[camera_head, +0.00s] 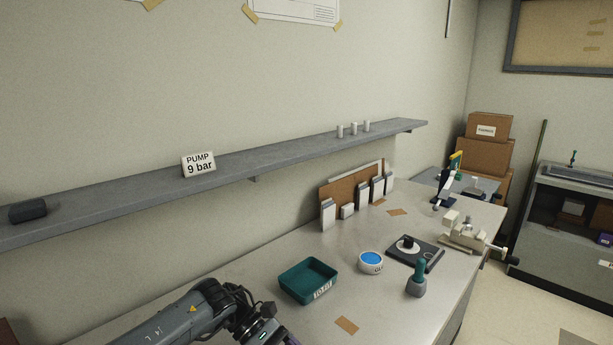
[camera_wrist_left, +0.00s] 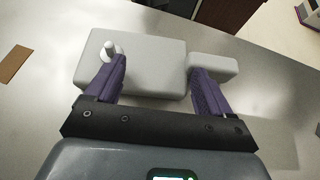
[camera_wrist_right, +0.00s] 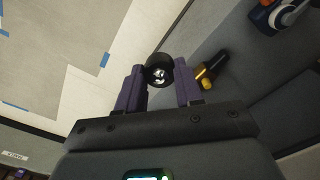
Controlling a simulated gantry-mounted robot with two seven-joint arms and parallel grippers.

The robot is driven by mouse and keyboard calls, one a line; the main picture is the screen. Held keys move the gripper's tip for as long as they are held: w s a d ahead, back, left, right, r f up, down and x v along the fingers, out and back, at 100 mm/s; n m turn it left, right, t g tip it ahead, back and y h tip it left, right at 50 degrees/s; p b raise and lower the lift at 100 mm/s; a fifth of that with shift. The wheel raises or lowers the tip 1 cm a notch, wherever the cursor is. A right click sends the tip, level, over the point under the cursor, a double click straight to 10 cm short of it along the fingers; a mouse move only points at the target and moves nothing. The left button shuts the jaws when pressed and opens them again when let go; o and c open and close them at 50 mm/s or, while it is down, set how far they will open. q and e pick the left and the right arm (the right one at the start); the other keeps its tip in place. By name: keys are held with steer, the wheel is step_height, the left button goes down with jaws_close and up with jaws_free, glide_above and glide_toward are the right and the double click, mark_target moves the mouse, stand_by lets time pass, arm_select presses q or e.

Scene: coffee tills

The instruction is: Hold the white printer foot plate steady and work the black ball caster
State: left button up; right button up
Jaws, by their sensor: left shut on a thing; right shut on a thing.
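The white printer foot plate (camera_wrist_left: 150,80) is a pale block with a small peg at its upper left and a smaller block at its right end. In the left wrist view my left gripper (camera_wrist_left: 160,66) is shut on it, one purple finger near each end. The black ball caster (camera_wrist_right: 157,64), a dark round cup with a shiny ball, sits between the fingertips of my right gripper (camera_wrist_right: 159,74), which is shut on it. The caster and plate are apart in these views. In the head view only my left arm shows, at the bottom; the plate and caster are hidden or out of frame.
A grey shelf (camera_head: 280,155) runs along the wall. A black-and-gold cylinder (camera_wrist_right: 213,69) is near my right gripper.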

steer(key=shift+f, duration=0.1)
stand_by(0.3)
steer(key=shift+w+d+n, duration=0.3)
steer(key=shift+w, duration=0.1)
steer(key=w+d+r+n, duration=0.3)
steer(key=w+r+n, duration=0.1)
steer(key=w+r, duration=0.35)
steer(key=w+d+r+n, duration=0.3)
steer(key=w+d+r, duration=0.1)
steer(key=w+r, duration=0.35)
steer(key=shift+m, duration=0.3)
steer(key=a+r, duration=0.1)
steer(key=a, duration=0.3)
steer(key=w+a+r, duration=0.1)
steer(key=a+r, duration=0.1)
steer(key=a, duration=0.2)
steer(key=w+a+r, duration=0.1)
steer(key=a+r, duration=0.1)
steer(key=a, duration=0.3)
steer(key=shift+r, duration=0.15)
steer(key=s+a+r+m, duration=0.1)
steer(key=a+r, duration=0.3)
steer(key=a, duration=0.8)
steer(key=shift+s+r, duration=0.15)
steer(key=shift+s, duration=0.55)
steer(key=shift+d, duration=0.1)
